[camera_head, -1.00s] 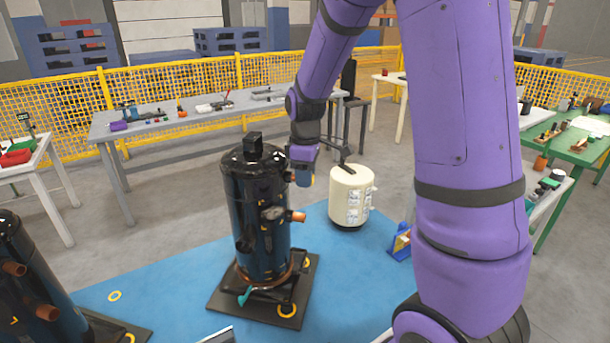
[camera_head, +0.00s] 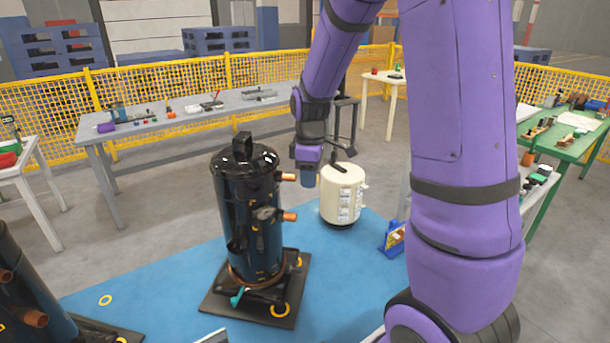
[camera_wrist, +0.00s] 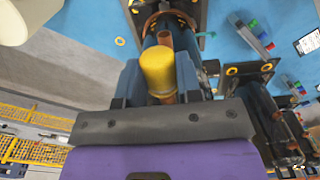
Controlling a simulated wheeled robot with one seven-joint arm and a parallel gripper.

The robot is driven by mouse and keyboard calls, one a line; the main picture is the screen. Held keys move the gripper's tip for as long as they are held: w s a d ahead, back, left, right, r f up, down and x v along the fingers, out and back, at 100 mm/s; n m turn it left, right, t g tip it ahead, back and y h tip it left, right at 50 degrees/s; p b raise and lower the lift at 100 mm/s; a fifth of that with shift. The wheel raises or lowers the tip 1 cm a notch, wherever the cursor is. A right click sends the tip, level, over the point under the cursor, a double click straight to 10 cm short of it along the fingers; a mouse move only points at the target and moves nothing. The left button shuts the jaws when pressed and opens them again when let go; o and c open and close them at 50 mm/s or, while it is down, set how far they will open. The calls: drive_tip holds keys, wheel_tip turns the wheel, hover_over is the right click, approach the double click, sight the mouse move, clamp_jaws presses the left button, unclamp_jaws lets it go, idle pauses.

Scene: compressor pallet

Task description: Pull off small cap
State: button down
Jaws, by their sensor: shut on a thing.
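The black compressor (camera_head: 250,205) stands upright on its dark base plate left of my gripper (camera_head: 308,180). A bare copper stub (camera_head: 287,177) shows on its upper right side, with a gap between it and my gripper. A lower copper stub (camera_head: 289,216) points the same way. In the wrist view, my gripper's blue fingers are shut on a small yellow cap (camera_wrist: 158,70). The cap is hidden behind the fingers in the head view. A copper pipe (camera_wrist: 165,40) shows beyond the cap in the wrist view.
A cream tank (camera_head: 342,197) stands on the blue mat (camera_head: 175,285) just right of my gripper. A second compressor (camera_head: 28,295) is at the lower left. A grey bench (camera_head: 190,128) and yellow fence lie behind, a green table (camera_head: 577,147) at right.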

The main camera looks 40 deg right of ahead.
drive_tip(key=shift+s+d, duration=0.85)
drive_tip(key=shift+s, duration=0.05)
